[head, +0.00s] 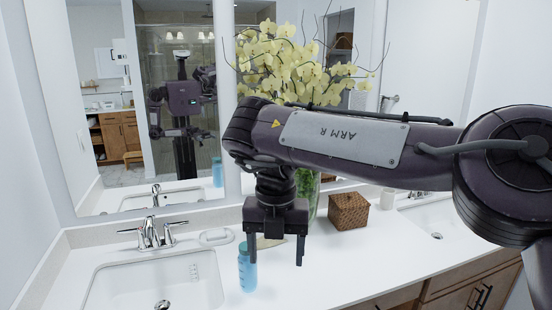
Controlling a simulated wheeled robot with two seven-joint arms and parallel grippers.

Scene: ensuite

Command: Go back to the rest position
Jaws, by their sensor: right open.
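My right arm comes in from the right across the picture. My left gripper is not in direct view. My own reflection shows in the mirror.
The white counter (340,262) holds a left sink (150,285) with a chrome faucet (150,235), a wicker box (348,211), a white cup (387,199) and a right sink (440,218). A vase with yellow flowers (290,62) stands behind my arm. Mirrors line the back wall.

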